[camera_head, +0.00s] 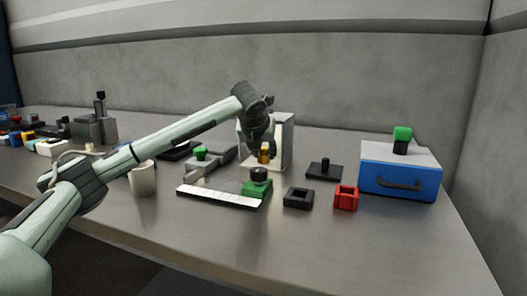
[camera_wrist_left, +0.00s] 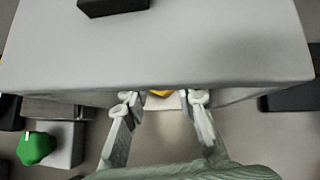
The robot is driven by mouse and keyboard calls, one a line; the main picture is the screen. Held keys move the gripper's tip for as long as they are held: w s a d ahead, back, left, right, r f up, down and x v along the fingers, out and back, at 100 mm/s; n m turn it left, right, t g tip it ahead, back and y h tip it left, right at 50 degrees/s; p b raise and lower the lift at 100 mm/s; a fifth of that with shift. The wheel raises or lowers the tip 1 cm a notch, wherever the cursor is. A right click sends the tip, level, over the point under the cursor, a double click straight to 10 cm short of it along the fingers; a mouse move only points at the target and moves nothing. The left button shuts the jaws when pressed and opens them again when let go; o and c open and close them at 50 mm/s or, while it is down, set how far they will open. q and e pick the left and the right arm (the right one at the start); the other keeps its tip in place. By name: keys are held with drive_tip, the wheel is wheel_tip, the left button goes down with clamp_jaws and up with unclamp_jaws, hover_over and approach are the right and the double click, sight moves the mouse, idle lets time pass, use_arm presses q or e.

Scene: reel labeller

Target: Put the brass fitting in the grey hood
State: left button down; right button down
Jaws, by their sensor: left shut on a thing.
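The brass fitting (camera_head: 265,153) is a small yellow-gold piece held upright below my left gripper (camera_head: 264,145). The grey hood (camera_head: 285,145) is a pale box with an open front, standing on the table behind the fitting. In the left wrist view the hood's flat top (camera_wrist_left: 150,50) fills the upper part. There the fingertips of my left gripper (camera_wrist_left: 165,97) are at the hood's front edge, and only a bit of the fitting (camera_wrist_left: 160,92) shows between them. The hood's edge hides the rest, so I cannot tell how far inside it is. My right gripper is out of view.
A green block with a dark knob (camera_head: 259,182) and a white strip (camera_head: 217,195) lie in front. A black square holder (camera_head: 298,198), a red holder (camera_head: 345,197), a dark plate with a peg (camera_head: 324,170) and a blue box (camera_head: 400,175) stand right. A cup (camera_head: 143,180) stands left.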

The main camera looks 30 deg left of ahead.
use_arm(q)
drive_tip(key=shift+f, duration=0.15)
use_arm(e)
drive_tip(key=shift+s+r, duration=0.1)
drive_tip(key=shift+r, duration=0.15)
use_arm(q)
drive_tip(key=c, duration=1.2)
unclamp_jaws()
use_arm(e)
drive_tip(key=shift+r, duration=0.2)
use_arm(q)
drive_tip(key=shift+r, duration=0.2)
drive_tip(key=shift+s+d+r, duration=0.15)
drive_tip(key=shift+s+r, duration=0.1)
drive_tip(key=shift+r, duration=0.05)
drive_tip(key=b+v, duration=0.1)
drive_tip(key=v, duration=1)
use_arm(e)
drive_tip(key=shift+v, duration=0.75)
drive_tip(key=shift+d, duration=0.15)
